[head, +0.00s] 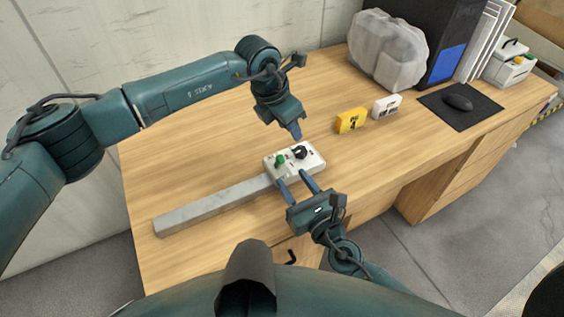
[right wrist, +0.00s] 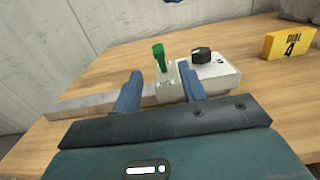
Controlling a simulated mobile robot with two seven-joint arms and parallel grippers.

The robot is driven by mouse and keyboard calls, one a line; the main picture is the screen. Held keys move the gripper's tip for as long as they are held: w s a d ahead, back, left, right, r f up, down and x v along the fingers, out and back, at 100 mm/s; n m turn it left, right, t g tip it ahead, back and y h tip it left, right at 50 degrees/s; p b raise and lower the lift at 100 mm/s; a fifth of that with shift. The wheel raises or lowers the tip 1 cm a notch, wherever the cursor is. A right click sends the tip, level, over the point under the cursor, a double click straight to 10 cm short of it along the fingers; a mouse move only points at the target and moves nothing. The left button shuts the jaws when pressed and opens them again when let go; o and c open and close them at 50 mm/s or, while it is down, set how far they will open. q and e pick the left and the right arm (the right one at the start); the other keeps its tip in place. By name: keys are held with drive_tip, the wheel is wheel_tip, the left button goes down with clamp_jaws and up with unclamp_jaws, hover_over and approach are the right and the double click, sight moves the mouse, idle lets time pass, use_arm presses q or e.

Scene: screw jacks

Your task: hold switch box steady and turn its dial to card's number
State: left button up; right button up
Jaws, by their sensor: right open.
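The white switch box (head: 314,166) sits on the desk at the right end of a grey bar. It carries a black dial (head: 300,152) and a green lever (head: 280,160); both also show in the right wrist view, the dial (right wrist: 201,56) right of the lever (right wrist: 159,60). The yellow card (head: 351,121) stands behind and to the right; in the right wrist view it reads "DIAL" with what looks like a 4 (right wrist: 289,44). My right gripper (head: 292,176) is open, fingertips at the box's near edge; contact is unclear. My left gripper (head: 297,134) is above and behind the box, its finger gap hidden.
The grey bar (head: 210,205) runs left from the box along the desk (head: 185,150). A white block (head: 387,106) stands beside the card. A wrapped grey bundle (head: 387,50), a mouse (head: 458,102) on a black mat and a dark computer case are farther right. The desk behind the bar is clear.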

sight(277, 158)
drive_tip(key=x, duration=0.8)
drive_tip(key=shift+w+a, duration=0.15)
drive_tip(key=shift+w, duration=0.2)
drive_tip(key=shift+c, duration=0.2)
clamp_jaws()
idle(0.8)
